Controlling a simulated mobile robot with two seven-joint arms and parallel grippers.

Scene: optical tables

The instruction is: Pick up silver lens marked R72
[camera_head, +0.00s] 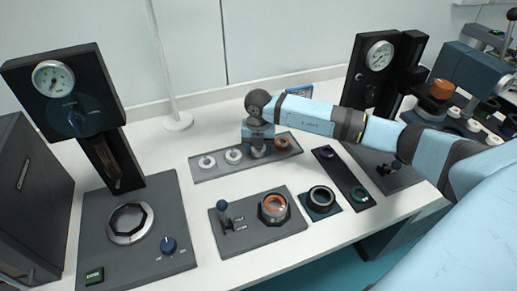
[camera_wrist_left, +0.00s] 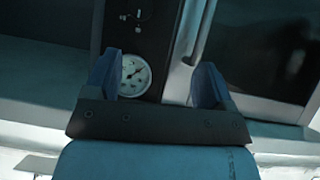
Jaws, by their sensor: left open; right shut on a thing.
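A grey tray (camera_head: 222,174) holds a row of small round lenses. Two silver lenses, one at the left end (camera_head: 207,162) and one beside it (camera_head: 234,156), lie clear of my gripper. My right gripper (camera_head: 258,150) points down over the tray and is shut on a silver lens (camera_head: 258,153), partly hidden by the fingers. An orange-brown lens (camera_head: 282,143) sits just right of it. Markings are too small to read, so I cannot tell which is R72. My left gripper (camera_wrist_left: 156,82) is open and empty; it is outside the head view.
A gauge stand (camera_head: 65,88) rises at the left, another (camera_head: 375,75) behind at the right. A plate with a lever and orange ring (camera_head: 274,207), a black ring (camera_head: 321,197) and a dark strip (camera_head: 342,175) lie in front. A thin white pole (camera_head: 165,70) stands behind.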

